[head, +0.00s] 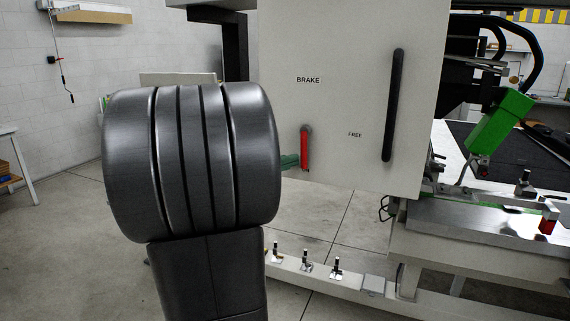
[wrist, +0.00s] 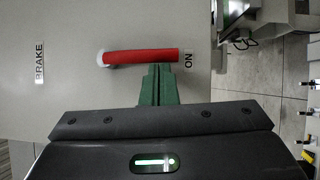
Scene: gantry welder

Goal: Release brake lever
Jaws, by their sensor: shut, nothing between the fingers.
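The red brake lever (head: 305,152) hangs down from a grey pivot on the pale panel (head: 370,60) of the machine, below the word BRAKE. FREE is printed to its right. In the wrist view the lever (wrist: 142,57) lies sideways, with its free end by the word ON. My gripper (head: 294,161) has green fingers, shut and empty, at the left side of the lever's lower half. In the wrist view the fingertips (wrist: 158,68) come right up to the lever's edge; I cannot tell if they touch. My arm hides most of the gripper in the head view.
A black vertical handle (head: 393,105) stands out from the panel to the right of the lever. A low rail with several small clamps (head: 306,262) runs below. The welder's green part (head: 500,122) and bench are at right. Open floor lies at left.

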